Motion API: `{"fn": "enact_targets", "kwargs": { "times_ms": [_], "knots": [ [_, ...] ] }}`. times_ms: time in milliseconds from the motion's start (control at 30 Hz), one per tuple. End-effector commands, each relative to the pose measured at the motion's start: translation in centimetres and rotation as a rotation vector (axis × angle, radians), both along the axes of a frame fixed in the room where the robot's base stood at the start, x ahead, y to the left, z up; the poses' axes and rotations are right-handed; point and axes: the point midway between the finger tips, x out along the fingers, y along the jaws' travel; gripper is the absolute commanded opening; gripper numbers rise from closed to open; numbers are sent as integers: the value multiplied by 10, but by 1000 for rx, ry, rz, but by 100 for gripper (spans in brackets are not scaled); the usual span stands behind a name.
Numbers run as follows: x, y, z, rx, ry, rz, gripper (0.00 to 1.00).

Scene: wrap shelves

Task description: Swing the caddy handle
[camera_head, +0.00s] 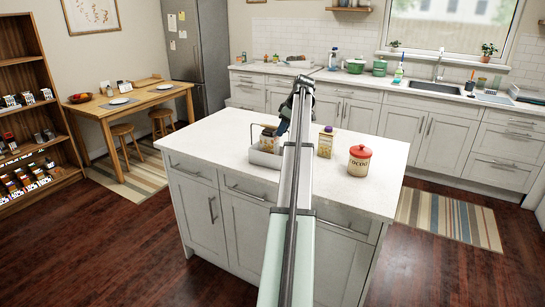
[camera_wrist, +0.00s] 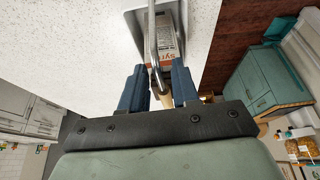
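The grey caddy (camera_head: 262,158) stands on the white island top. It holds cartons; one with orange lettering (camera_wrist: 168,45) shows in the wrist view. The caddy's thin metal handle (camera_head: 252,132) rises above its box toward my gripper (camera_head: 284,118). In the wrist view the handle bar (camera_wrist: 152,35) runs down to a pale wooden grip (camera_wrist: 164,102). My arm hides part of the caddy's right side in the head view.
The island's front left top (camera_head: 205,142) is clear. A wooden shelf (camera_head: 30,110), table and back counter are farther away.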

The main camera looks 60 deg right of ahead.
Motion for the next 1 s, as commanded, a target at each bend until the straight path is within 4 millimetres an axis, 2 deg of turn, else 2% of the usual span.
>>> {"fn": "enact_targets", "kwargs": {
  "times_ms": [233, 1000],
  "knots": [
    [0, 0, 7, 0, 0, 0, 30],
    [0, 0, 50, 0, 0, 0, 30]
  ]
}}
